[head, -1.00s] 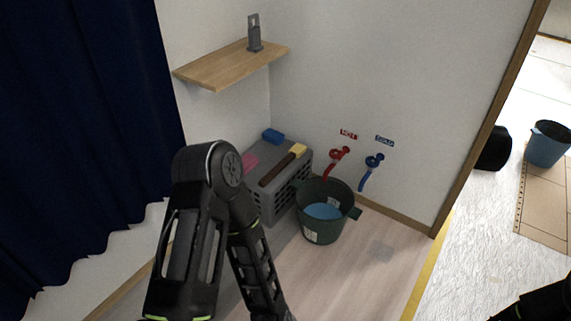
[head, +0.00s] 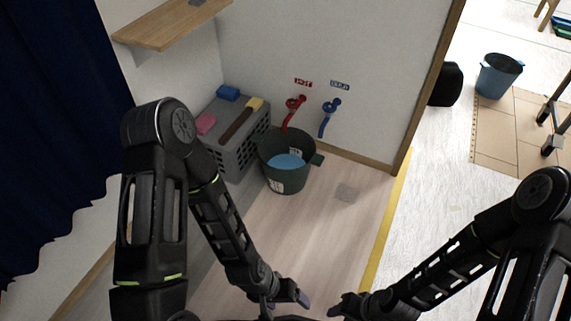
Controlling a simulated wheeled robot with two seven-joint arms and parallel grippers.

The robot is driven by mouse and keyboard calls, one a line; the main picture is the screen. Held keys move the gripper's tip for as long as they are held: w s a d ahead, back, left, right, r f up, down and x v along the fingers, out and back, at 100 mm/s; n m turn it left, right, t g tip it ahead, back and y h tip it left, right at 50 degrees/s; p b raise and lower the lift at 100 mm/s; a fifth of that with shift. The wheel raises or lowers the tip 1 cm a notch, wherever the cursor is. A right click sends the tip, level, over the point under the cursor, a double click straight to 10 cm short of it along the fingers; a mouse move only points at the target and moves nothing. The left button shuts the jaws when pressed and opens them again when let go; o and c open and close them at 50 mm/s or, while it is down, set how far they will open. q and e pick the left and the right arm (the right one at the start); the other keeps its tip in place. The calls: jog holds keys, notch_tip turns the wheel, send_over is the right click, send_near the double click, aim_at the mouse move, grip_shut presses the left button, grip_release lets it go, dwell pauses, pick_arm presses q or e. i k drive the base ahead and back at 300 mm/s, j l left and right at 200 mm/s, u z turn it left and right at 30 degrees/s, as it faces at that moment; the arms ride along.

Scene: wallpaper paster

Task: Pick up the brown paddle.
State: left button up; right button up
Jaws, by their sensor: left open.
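The brown paddle (head: 237,125) lies flat across the top of a grey slatted crate (head: 242,155) in the corner. It is long and narrow, and shows whole. My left gripper (head: 287,297) is open and empty at the bottom middle, low in the picture and well apart from the paddle. My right gripper (head: 350,303) is at the bottom, just right of the left one.
On the crate sit a blue sponge (head: 228,93), a pink block (head: 205,123) and a yellow block (head: 254,104). A green bucket (head: 287,178) with blue liquid stands right of the crate, below red (head: 293,107) and blue (head: 329,112) taps. A wooden shelf (head: 160,30) juts out above.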

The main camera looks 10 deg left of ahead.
aim_at(255, 103)
jog(key=i+j+u, duration=0.1)
jog(key=i, duration=0.85)
jog(key=i+j, duration=0.2)
jog(key=i, duration=0.75)
jog(key=j+u, duration=0.05)
